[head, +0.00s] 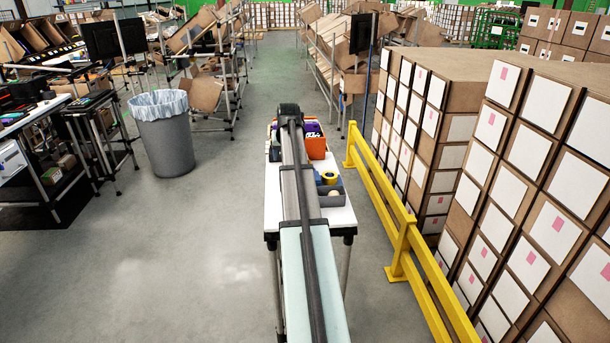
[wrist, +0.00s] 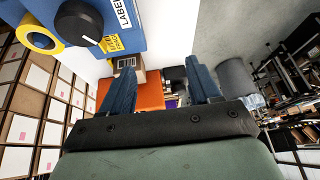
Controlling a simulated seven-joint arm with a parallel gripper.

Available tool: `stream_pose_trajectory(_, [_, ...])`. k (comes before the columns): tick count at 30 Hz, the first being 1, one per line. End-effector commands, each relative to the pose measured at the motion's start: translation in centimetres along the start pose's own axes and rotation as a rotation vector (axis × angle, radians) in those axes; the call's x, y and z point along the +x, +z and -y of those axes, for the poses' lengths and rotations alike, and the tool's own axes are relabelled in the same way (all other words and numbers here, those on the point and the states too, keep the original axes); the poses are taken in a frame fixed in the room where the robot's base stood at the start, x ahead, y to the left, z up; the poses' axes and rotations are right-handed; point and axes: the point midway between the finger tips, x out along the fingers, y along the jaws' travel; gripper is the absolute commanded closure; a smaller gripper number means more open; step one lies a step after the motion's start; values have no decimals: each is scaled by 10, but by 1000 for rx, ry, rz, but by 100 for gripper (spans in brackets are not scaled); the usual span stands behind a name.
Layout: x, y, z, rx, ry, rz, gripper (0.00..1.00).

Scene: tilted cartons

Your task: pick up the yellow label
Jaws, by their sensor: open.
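In the wrist view a yellow label (wrist: 111,43) with dark print sticks out at the lower edge of a blue label printer (wrist: 85,22) with a black knob. The label is at upper left, beyond and left of my left finger. My gripper (wrist: 160,67) has two blue fingers spread wide apart, with nothing held between them. In the head view my arm covers much of the small white table, and the label and my fingertips cannot be made out there.
A yellow roll (wrist: 58,47) sits on the printer's left side. An orange bin (head: 316,147) and a grey tray (head: 333,199) stand on the white table (head: 343,216). A yellow rail (head: 402,235) and stacked cartons (head: 529,150) are at right. Floor at left is clear near the grey trash can (head: 165,146).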

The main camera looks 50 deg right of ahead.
Motion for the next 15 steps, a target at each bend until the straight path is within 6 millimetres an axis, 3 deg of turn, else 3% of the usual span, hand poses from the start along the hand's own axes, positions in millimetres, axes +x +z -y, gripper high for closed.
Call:
stream_pose_trajectory(1, [-16,-3,-21,14,18,13,38])
stream_pose_trajectory(3, [-33,-2,-40,27,36,31,38])
stream_pose_trajectory(7, [-52,-1,-62,41,58,56,38])
stream_pose_trajectory(11, [-53,0,-70,47,65,66,38])
stream_pose_trajectory(15, [-35,2,-71,46,65,68,38])
